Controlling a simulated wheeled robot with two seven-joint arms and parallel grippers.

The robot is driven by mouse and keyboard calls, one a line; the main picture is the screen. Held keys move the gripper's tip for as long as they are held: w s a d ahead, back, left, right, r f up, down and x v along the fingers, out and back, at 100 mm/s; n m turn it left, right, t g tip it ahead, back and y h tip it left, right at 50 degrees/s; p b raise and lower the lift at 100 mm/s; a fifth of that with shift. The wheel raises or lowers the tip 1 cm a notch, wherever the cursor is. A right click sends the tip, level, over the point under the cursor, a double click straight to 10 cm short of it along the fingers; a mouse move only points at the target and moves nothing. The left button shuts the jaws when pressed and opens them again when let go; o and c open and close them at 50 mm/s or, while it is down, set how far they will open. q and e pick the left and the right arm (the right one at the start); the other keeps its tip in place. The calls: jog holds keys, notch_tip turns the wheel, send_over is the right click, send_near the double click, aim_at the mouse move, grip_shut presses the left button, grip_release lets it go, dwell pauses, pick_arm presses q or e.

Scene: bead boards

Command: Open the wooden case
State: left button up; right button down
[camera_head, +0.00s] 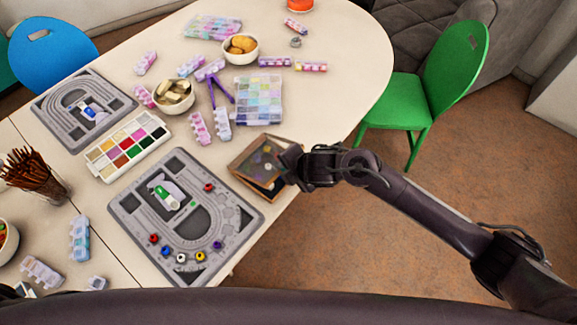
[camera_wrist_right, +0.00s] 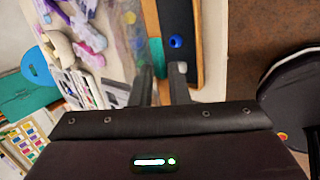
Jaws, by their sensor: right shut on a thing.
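The wooden case (camera_head: 238,167) lies at the table's right edge, beside the front grey bead board. Its see-through lid looks partly raised. A strip of dark interior shows along the near side. My right gripper (camera_head: 284,163) is at the case's right side, shut on the lid's edge. In the right wrist view, the two fingers (camera_wrist_right: 163,88) reach to the lid's wooden frame (camera_wrist_right: 151,18), and a blue bead (camera_wrist_right: 176,41) lies in the dark interior beside it. The exact grip is partly hidden by the gripper. My left gripper is not in view.
The front bead board (camera_head: 235,235) with several coloured beads lies left of the case. A clear divided box (camera_head: 258,100) and a purple tool (camera_head: 220,92) lie behind it. A green chair (camera_head: 440,85) stands right of the table, with open floor in front.

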jog(key=shift+f, duration=0.1)
jog(key=r+p, duration=0.1)
jog(key=p, duration=0.1)
jog(key=a+r+h+p, duration=0.1)
jog(key=p, duration=0.1)
jog(key=w+r+g+p, duration=0.1)
jog(key=p, duration=0.1)
jog(key=shift+w+a+r, duration=0.1)
jog(key=shift+a+r, duration=0.05)
jog(key=shift+a, duration=0.15)
jog(key=shift+h+p, duration=0.3)
jog(key=shift+p, duration=0.1)
jog(key=shift+a, duration=0.1)
